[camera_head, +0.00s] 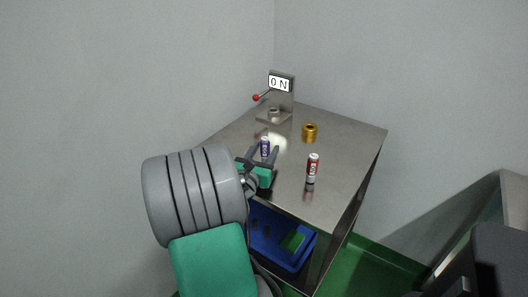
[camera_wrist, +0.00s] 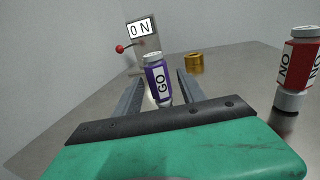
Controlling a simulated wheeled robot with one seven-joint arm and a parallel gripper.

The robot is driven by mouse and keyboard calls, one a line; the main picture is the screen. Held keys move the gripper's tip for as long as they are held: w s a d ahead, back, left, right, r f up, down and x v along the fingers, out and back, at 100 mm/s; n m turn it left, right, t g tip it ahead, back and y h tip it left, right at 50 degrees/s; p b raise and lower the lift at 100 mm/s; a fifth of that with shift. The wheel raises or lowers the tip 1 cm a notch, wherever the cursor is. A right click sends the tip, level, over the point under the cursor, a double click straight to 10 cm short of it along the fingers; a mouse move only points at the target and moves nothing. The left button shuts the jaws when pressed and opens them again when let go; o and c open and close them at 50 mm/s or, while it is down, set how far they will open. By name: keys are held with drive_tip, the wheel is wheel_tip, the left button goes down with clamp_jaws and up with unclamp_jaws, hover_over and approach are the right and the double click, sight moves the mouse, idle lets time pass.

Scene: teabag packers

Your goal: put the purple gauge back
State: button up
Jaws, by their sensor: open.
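The purple gauge (camera_head: 265,147) is a small upright cylinder with a white label on the metal table (camera_head: 345,145). In the wrist view the purple gauge (camera_wrist: 155,79) reads "GO" and stands between the two fingers of my gripper (camera_wrist: 156,92). In the head view my gripper (camera_head: 264,156) reaches in from the left at the table's near left part, around the gauge. The fingers are open, with a visible gap on the gauge's right side. Contact on its left side cannot be told.
A red gauge (camera_head: 312,168) marked "NO" (camera_wrist: 299,68) stands to the right. A brass ring (camera_head: 309,133) sits farther back. Behind is a stand with an "ON" sign (camera_head: 280,84) and a red-knobbed lever (camera_head: 256,98). A blue bin (camera_head: 277,246) is below the table.

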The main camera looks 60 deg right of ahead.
drive_tip(key=shift+a+r, duration=0.1)
drive_tip(key=shift+r, duration=0.05)
drive_tip(key=a, duration=0.7)
drive_tip(key=s+a, duration=0.1)
drive_tip(key=a, duration=0.2)
drive_tip(key=shift+a, duration=0.35)
drive_tip(key=shift+s+a, duration=0.15)
drive_tip(key=shift+a, duration=0.4)
